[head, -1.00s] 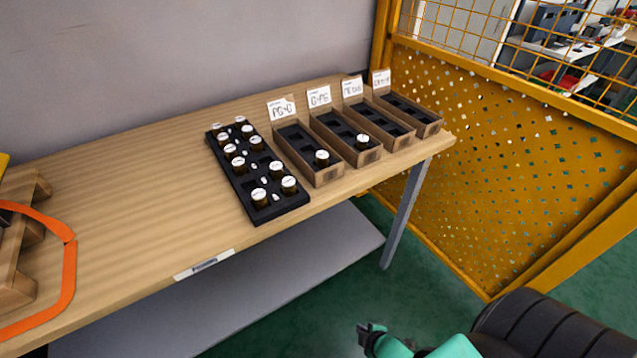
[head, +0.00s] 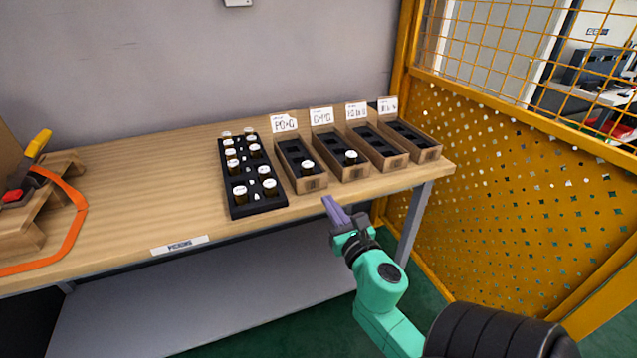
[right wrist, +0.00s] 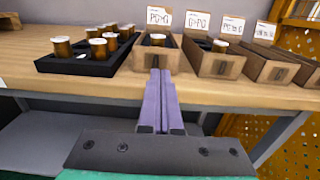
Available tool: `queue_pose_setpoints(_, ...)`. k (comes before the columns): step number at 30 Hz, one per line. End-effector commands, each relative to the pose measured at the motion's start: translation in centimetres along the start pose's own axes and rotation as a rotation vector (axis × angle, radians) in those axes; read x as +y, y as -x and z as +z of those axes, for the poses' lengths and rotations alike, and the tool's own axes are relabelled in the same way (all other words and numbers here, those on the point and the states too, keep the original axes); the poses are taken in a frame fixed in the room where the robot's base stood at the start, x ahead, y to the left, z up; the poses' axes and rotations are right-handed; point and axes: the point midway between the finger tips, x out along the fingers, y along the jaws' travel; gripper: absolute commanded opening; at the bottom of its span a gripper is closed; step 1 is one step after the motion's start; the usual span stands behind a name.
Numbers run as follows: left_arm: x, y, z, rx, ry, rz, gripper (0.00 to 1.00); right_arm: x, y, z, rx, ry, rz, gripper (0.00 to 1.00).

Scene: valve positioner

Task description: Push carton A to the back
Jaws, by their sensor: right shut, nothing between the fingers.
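Four brown open cartons stand in a row at the table's right end, each with a white card at its back. The leftmost carton (head: 309,185) holds one white-capped vial (head: 307,166); the second carton (head: 354,172) also holds one. The third (head: 389,160) and fourth (head: 428,153) look empty of vials. My right gripper (head: 328,203) is shut and empty, just off the table's front edge. In the right wrist view its purple fingers (right wrist: 159,76) point at the leftmost carton's front and partly cover it. My left gripper is not in view.
A black rack (head: 256,208) with several white-capped vials stands left of the cartons. A wooden pallet-like block with an orange loop (head: 76,228) is at the far left. A yellow mesh fence (head: 490,170) bounds the right. The table (head: 150,170) is clear between block and rack.

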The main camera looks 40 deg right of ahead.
Motion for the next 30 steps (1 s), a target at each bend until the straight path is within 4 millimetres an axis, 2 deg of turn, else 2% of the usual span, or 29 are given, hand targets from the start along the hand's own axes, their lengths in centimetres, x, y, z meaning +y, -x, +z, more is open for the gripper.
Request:
queue_pose_setpoints(3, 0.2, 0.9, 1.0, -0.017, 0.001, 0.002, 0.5, 0.1, -2.7, 0.4, -0.003, -0.001, 0.002, 0.0)
queue_pose_setpoints(9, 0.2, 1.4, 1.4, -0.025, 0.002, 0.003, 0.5, 0.1, -5.9, 0.1, -0.001, -0.003, 0.001, 0.0)
queue_pose_setpoints(13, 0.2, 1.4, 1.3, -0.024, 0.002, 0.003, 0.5, 0.1, -6.6, 0.0, 0.0, -0.002, 0.002, 0.0)
queue_pose_setpoints(23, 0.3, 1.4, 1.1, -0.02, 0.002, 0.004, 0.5, 0.1, -6.9, -0.1, 0.001, -0.003, 0.002, 0.0)
queue_pose_setpoints(30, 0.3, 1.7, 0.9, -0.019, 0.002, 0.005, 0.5, 0.1, -9.9, 0.0, 0.0, -0.002, 0.001, 0.0)
